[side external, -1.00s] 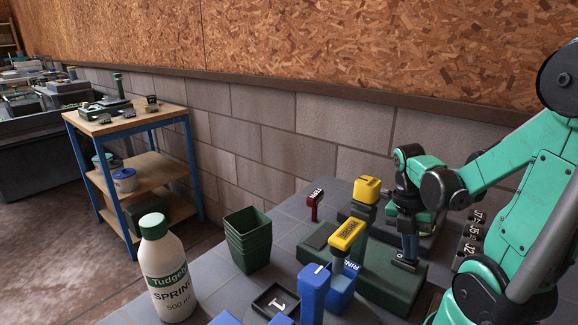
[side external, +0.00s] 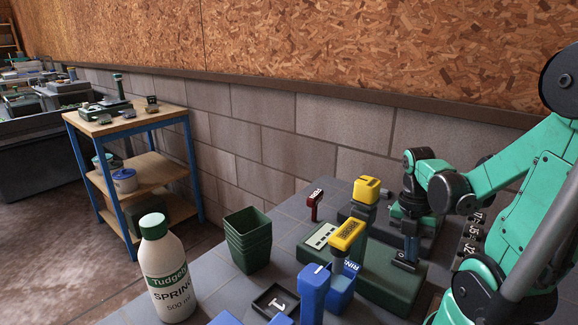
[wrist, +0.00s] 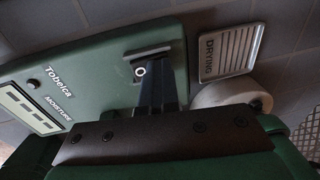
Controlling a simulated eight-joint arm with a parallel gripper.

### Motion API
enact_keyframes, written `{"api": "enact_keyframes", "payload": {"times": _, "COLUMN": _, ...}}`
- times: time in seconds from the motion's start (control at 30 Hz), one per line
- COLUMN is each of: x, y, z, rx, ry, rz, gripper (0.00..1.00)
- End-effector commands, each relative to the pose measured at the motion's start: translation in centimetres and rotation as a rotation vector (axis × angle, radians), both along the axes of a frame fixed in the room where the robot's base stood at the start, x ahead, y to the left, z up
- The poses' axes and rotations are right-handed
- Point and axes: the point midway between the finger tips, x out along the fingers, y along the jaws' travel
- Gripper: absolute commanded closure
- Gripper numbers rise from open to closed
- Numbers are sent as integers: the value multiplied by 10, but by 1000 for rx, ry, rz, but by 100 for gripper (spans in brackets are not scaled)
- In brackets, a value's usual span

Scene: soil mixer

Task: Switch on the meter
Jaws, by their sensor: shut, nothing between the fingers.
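The green moisture meter (side external: 385,288) lies on the grey tiled bench, and its body fills the left of the wrist view (wrist: 95,65), marked "Tobelca MOISTURE". Its display (side external: 322,236) is pale and lit, with dark markings; its edge also shows in the wrist view (wrist: 28,110). My gripper (side external: 406,263) is shut and empty, pointing down at the right part of the meter. In the wrist view, its fingertips (wrist: 148,75) are at a dark raised bar on the meter; I cannot tell whether they touch it.
Green pots (side external: 248,240) and a white bottle (side external: 165,267) are to the left. A drying tray (wrist: 228,48) is beside the meter.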

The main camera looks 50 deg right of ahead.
Motion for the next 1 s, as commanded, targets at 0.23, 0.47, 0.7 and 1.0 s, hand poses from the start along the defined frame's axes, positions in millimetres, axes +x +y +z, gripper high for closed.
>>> {"api": "enact_keyframes", "payload": {"times": 0.23, "x": 15, "y": 1, "z": -5, "rx": -17, "ry": -56, "rz": 8, "gripper": 100}}
{"api": "enact_keyframes", "payload": {"times": 0.47, "x": 15, "y": 2, "z": -4, "rx": -17, "ry": -55, "rz": 10, "gripper": 100}}
{"api": "enact_keyframes", "payload": {"times": 0.7, "x": 13, "y": 1, "z": 9, "rx": -13, "ry": -32, "rz": 8, "gripper": 100}}
{"api": "enact_keyframes", "payload": {"times": 1.0, "x": 6, "y": 0, "z": 51, "rx": -5, "ry": 29, "rz": -2, "gripper": 100}}
